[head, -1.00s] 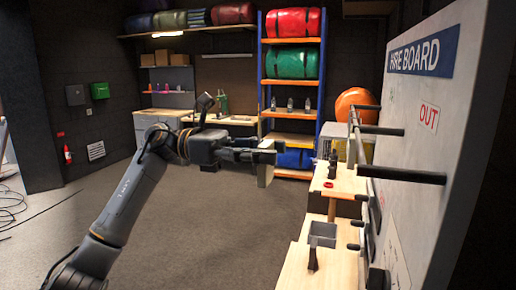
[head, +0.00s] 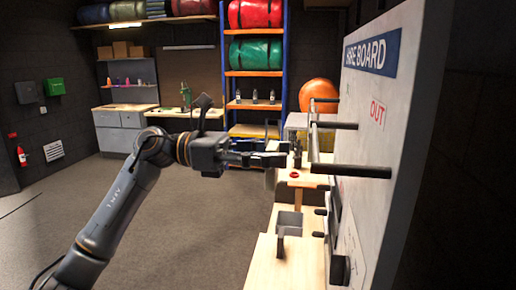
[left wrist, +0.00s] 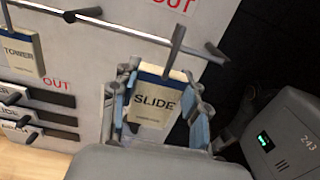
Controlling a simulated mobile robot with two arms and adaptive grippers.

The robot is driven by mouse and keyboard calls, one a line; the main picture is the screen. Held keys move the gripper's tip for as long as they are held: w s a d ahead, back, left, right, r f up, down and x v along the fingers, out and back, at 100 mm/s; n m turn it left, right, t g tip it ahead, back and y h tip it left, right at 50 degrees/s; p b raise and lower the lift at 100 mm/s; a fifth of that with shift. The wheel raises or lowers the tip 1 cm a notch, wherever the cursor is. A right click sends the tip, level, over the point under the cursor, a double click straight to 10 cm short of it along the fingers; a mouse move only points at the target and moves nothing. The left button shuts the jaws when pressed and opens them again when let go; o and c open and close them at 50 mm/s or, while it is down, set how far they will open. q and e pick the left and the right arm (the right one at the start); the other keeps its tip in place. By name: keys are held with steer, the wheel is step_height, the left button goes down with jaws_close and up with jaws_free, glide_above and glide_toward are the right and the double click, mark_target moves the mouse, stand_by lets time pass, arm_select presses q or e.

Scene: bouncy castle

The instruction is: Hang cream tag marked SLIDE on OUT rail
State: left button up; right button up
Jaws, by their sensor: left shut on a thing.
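The cream tag marked SLIDE (left wrist: 154,100), with a dark blue top band, is upright between the blue-padded fingers of my left gripper (left wrist: 165,97), which is shut on it. In the head view my left gripper (head: 280,158) is just left of the pegs; the tag is hard to make out there. The OUT rail (head: 314,140) stands out from the hire board, with dark pegs. In the left wrist view the rail (left wrist: 130,33) crosses above the tag, and one peg's end overlaps the tag's top edge. I cannot tell whether they touch. My right gripper is not in view.
A TOWER tag (left wrist: 20,50) hangs at the left in the wrist view. The hire board (head: 395,120) bears a red OUT label (head: 377,112). A wooden bench (head: 262,262) with a grey bin (head: 289,222) stands below. Open floor lies left.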

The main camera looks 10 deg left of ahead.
arm_select(q)
steer(key=d+f, duration=0.2)
steer(key=d, duration=0.5)
steer(key=shift+p, duration=0.3)
stand_by(0.3)
steer(key=o, duration=1.3)
steer(key=shift+f, duration=0.1)
